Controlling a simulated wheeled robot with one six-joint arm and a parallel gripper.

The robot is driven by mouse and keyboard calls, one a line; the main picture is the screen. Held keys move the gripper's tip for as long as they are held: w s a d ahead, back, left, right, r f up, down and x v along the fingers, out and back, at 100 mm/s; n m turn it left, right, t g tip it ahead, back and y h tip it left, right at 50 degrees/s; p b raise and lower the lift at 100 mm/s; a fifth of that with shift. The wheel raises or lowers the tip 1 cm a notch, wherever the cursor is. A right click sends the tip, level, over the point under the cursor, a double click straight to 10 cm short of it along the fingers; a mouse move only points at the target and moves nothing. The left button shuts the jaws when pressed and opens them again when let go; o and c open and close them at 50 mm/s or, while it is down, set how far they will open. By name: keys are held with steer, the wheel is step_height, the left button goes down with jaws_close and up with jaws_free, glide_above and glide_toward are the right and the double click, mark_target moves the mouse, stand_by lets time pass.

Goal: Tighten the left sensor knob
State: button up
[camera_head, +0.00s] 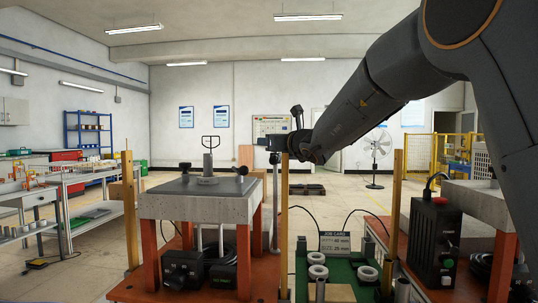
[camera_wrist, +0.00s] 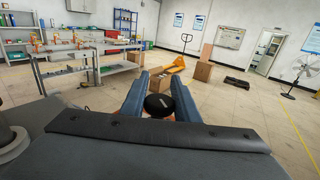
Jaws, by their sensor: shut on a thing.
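In the wrist view a round black knob (camera_wrist: 158,105) sits between the two blue-grey fingers of my gripper (camera_wrist: 158,92), which are shut on it. Its stem and lower side are mostly hidden. Two dark knobs show on the plate there: a left one (camera_head: 185,167) and a right one (camera_head: 242,170). I cannot tell from the head view which knob is held.
A grey upright cylinder (camera_head: 208,164) stands on the plate between the knobs. A tan post (camera_head: 284,225) rises near my gripper, and another (camera_head: 129,210) stands left. A green tray (camera_head: 340,270) with rings and a black control box (camera_head: 435,240) are at right.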

steer(key=shift+w+d+r+m+h+b, duration=0.1)
steer(key=shift+m+h+b, duration=0.25)
steer(key=shift+b, duration=1.05)
steer(key=o, duration=1)
step_height(320, 180, up, 10)
steer(key=p, duration=0.3)
